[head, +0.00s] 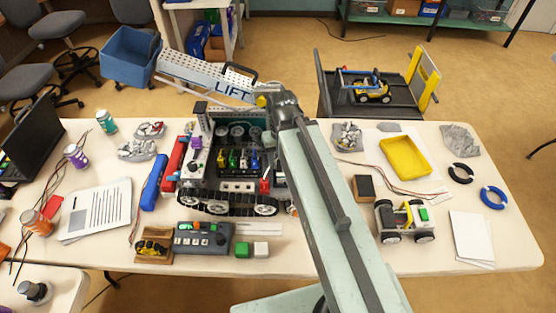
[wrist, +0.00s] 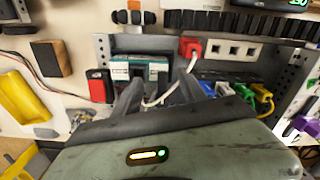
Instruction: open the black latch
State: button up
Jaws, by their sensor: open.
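A tracked robot chassis (head: 228,207) stands on the table, left of my arm in the head view. In the wrist view, a teal-and-white box (wrist: 155,64) sits in a grey bay of the chassis. A small dark piece shows on its front between my fingers; I cannot tell for sure whether it is the black latch. My gripper (wrist: 160,82) is open and empty, its fingers pointing at the box, with a thin white cable between them. I cannot tell if a finger touches anything. In the head view my arm hides the gripper and this part of the chassis.
A red-and-black part (wrist: 98,86) is close beside one finger. A red plug (wrist: 190,47) and coloured connectors (wrist: 262,98) are near the other. A yellow tray (head: 404,158), a dark block (head: 364,188) and a small wheeled robot (head: 404,219) stand right of my arm.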

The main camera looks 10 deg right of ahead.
jog(key=w+d+r+n+p, duration=0.1)
jog(key=w+r+n+p, duration=0.5)
jog(key=r+n+p, duration=0.5)
jog(key=shift+m, duration=0.7)
notch_tip(320, 180, down, 14)
jog(key=b, duration=1.4)
jog(key=shift+f+b, duration=0.15)
jog(key=shift+b, duration=0.15)
grip_shut()
